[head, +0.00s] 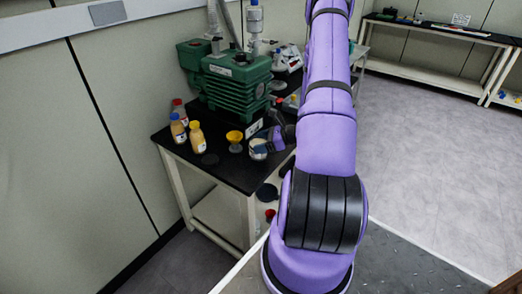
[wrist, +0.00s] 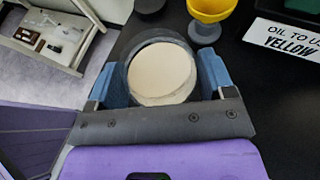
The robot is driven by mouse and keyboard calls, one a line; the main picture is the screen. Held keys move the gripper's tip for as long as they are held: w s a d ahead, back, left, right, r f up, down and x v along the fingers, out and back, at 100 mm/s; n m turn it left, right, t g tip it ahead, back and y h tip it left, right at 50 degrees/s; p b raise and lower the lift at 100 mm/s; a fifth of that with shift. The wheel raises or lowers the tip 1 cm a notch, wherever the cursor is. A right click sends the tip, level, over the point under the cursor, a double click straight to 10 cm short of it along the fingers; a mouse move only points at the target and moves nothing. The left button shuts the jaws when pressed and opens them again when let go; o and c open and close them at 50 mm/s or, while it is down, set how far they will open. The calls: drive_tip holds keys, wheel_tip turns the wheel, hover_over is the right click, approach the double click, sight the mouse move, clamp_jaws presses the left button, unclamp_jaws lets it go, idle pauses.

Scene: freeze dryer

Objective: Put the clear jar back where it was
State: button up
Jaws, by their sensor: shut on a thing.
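The clear jar (wrist: 160,72), with pale cream contents, sits between the blue fingers of my gripper (wrist: 158,82). The gripper is shut on it from both sides. In the head view the jar (head: 258,150) is at the front of the black table (head: 178,157), and my gripper (head: 272,143) reaches it from the right. I cannot tell whether its base touches the table. A dark round disc (head: 210,159) lies on the table to the left of the jar.
A yellow cup on a grey foot (head: 234,138) stands close to the jar, left of it. Bottles with yellowish contents (head: 197,137) stand further left. A green machine (head: 236,80) stands behind. A sign reading "YELLOW" (wrist: 283,38) is near the cup. The table's edge is close to the jar.

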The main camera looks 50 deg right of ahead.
drive_tip(key=shift+f, duration=1.75)
drive_tip(key=shift+f, duration=0.1)
drive_tip(key=o, duration=1.1)
